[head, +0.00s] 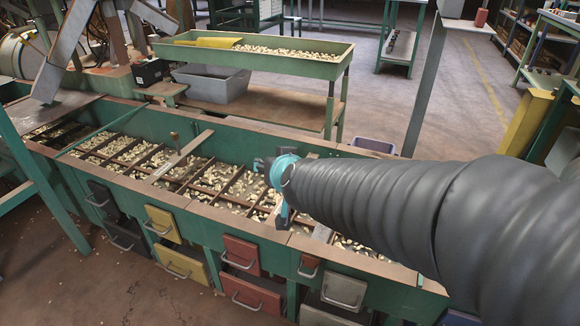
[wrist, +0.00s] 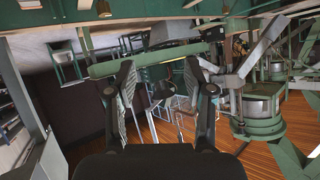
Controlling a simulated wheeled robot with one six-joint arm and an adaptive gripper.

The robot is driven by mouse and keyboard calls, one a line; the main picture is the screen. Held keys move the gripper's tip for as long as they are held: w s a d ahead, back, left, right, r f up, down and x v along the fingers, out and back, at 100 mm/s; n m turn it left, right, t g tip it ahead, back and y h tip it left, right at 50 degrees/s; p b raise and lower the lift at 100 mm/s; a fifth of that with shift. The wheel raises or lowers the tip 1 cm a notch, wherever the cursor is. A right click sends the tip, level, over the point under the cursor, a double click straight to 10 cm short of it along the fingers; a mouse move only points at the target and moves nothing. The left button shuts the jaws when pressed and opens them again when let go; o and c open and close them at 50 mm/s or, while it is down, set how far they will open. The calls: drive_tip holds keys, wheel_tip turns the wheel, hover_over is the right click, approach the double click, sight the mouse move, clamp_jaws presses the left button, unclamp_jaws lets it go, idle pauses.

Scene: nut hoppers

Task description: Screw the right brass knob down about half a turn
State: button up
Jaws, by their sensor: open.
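One small brass knob (head: 174,136) stands upright on a pale crossbar (head: 180,155) over the left part of the green hopper trough, in the head view. A second crossbar (head: 322,234) shows in part below my arm, farther right. No knob shows on it; my arm and gripper cover its upper part. My gripper (head: 259,164) is above the trough, right of the visible knob and well apart from it. In the wrist view its two dark fingers are spread, with nothing held between the fingertips (wrist: 158,76).
The green trough (head: 240,138) holds nuts between brown dividers. Coloured drawers, such as a red one (head: 250,292), line its front. A raised green tray of nuts (head: 300,66) and a grey bin (head: 211,88) stand behind. Open floor (head: 385,105) lies behind right.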

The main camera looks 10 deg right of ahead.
drive_tip(key=w+d+f+m+h+b, duration=0.1)
drive_tip(key=w+d+f+h+b, duration=0.1)
drive_tip(key=w+f, duration=0.2)
drive_tip(key=w+d+f+m+h+b, duration=0.1)
drive_tip(key=w+d+f+h+b, duration=0.1)
drive_tip(key=w, duration=0.5)
drive_tip(key=w+d+f+h+b, duration=0.2)
drive_tip(key=w+d+f, duration=0.2)
drive_tip(key=w+f, duration=0.2)
drive_tip(key=shift+d+f+m+b, duration=0.15)
drive_tip(key=shift+f+m+b, duration=0.15)
drive_tip(key=shift+f+m, duration=0.15)
drive_tip(key=shift+c, duration=0.2)
clamp_jaws()
